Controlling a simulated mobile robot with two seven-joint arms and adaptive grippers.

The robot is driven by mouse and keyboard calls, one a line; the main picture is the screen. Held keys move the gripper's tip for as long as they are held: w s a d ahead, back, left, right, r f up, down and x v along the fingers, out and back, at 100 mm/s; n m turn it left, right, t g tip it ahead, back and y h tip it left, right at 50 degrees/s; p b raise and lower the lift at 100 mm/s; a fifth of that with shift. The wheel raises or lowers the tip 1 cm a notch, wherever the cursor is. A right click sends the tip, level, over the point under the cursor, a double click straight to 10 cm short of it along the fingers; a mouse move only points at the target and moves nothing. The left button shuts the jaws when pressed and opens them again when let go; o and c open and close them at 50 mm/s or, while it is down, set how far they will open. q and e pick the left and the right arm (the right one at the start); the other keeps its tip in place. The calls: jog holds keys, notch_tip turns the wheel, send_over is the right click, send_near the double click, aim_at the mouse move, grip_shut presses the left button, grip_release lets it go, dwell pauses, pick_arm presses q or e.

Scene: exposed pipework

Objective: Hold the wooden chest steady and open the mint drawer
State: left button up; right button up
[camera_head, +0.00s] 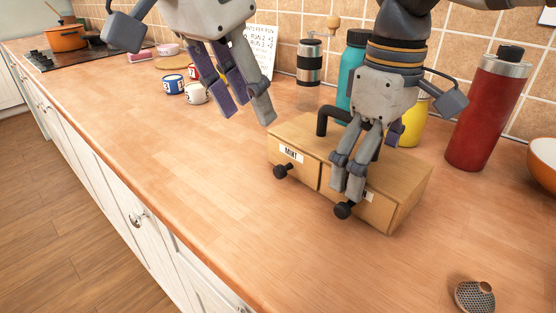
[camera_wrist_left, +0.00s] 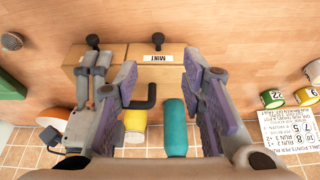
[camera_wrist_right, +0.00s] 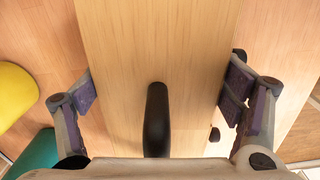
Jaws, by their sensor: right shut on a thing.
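The wooden chest (camera_head: 408,187) stands on the worktop with two front drawers and a black handle (camera_head: 328,118) on top. The mint drawer (camera_head: 304,172) is the left one; it looks shut, with a MINT label and a dark knob (camera_head: 280,171). It also shows in the left wrist view, with its label (camera_wrist_left: 155,58) facing up the picture. My left gripper (camera_head: 245,114) is open and empty, above and left of the chest.
Behind the chest stand a teal bottle (camera_head: 353,62), a yellow container (camera_head: 412,130) and a red flask (camera_head: 487,110). Several mugs (camera_head: 195,94) are at the back left. A small mesh-topped item (camera_head: 475,296) lies at the front right. The worktop before the drawers is clear.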

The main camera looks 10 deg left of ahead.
aim_at(277, 168)
pick_arm(q)
jog(key=x, duration=1.2)
jog(key=shift+s+f, duration=0.1)
jog(key=shift+s, duration=0.1)
grip_shut()
